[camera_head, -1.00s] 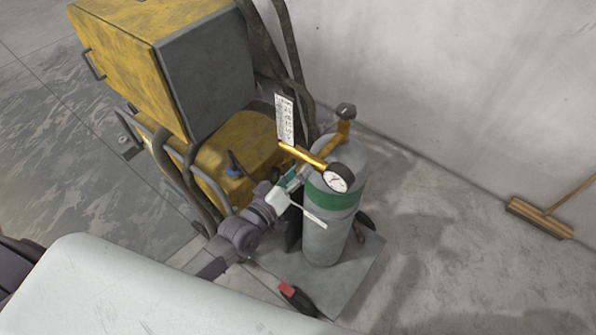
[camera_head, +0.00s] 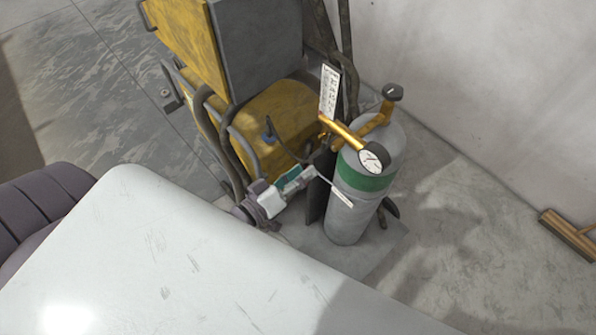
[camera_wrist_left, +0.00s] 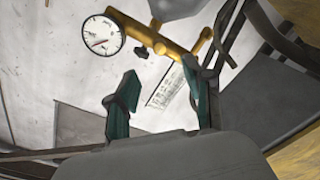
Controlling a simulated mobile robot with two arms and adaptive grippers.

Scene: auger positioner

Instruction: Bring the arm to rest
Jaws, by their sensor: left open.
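My left gripper (camera_head: 297,180) is in front of the grey gas cylinder (camera_head: 352,215), at its left side in the head view. In the left wrist view the gripper (camera_wrist_left: 165,105) has its two green-padded fingers spread apart with nothing between them. The cylinder has a green band, a brass regulator (camera_head: 345,132) and a round white gauge (camera_head: 373,158). In the left wrist view the gauge (camera_wrist_left: 102,36) and brass pipe (camera_wrist_left: 146,34) are beyond the fingertips. Most of my left arm is hidden behind the white surface in front. My right gripper does not show.
A yellow machine (camera_head: 255,118) with a dark grey panel and hoses stands left of the cylinder. A printed tag (camera_head: 329,90) is by the regulator. A white surface (camera_head: 170,250) fills the foreground. A broom (camera_head: 570,236) is at the right wall. The floor right of the cylinder is clear.

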